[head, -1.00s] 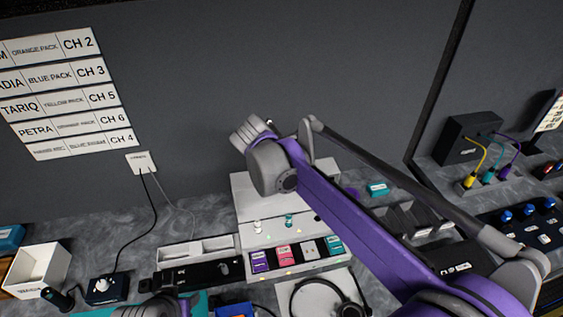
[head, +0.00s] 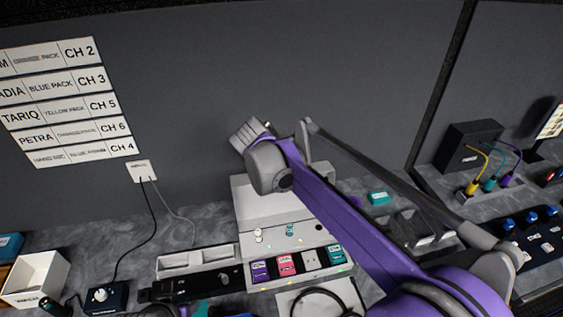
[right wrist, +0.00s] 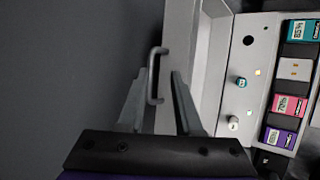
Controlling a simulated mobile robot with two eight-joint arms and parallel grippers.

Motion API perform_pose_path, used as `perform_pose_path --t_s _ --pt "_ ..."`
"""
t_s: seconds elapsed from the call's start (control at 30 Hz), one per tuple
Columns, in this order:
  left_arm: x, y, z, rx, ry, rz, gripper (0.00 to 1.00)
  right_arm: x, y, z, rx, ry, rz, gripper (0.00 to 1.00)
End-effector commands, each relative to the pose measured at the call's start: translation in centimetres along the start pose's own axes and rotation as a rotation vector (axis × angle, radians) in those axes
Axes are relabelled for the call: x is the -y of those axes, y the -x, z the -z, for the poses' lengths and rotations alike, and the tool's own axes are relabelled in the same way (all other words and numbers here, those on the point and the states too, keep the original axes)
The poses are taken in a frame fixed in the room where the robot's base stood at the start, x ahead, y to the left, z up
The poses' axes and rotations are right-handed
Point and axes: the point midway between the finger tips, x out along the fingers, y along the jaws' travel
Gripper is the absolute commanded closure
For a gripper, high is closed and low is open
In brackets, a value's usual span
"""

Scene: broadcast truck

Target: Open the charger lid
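The charger (head: 285,236) is a white box on the counter with coloured packs in its front row of slots; it also shows in the right wrist view (right wrist: 258,65). Its pale lid (right wrist: 181,45) carries a grey bar handle (right wrist: 152,75). My right gripper (right wrist: 160,76) is open, its two fingers on either side of the handle; I cannot tell whether they touch it. In the head view my right arm covers part of the charger and lid, and its fingertips are not clear. Part of my left arm's end (head: 168,309) shows at the bottom edge, its fingers indistinct.
The grey wall stands close behind the charger. A black device (head: 200,284) and a white tray (head: 197,260) lie left of it, a headset (head: 318,300) in front. A small box with a knob (head: 104,296) and an open white box (head: 38,278) stand farther left.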

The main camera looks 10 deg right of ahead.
Motion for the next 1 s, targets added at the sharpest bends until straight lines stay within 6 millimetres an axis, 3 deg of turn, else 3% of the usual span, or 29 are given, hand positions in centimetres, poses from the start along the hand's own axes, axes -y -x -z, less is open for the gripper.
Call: perform_pose_path --t_s 0.3,0.43,0.8,1.0 --pt "0.0 0.0 -0.1 0.001 0.000 0.000 0.50 0.2 0.0 0.1 -0.002 -0.001 0.003 0.58" --pt "0.0 -0.1 -0.1 0.001 0.000 0.000 0.50 0.2 0.9 0.1 -0.003 0.000 0.003 0.58" --pt "0.0 -0.1 -0.2 0.003 0.000 0.000 0.50 0.2 8.0 0.1 -0.003 0.002 0.003 0.58" --pt "0.0 -0.1 -0.2 0.003 0.000 0.000 0.50 0.1 10.3 0.1 -0.002 0.000 0.002 0.58"
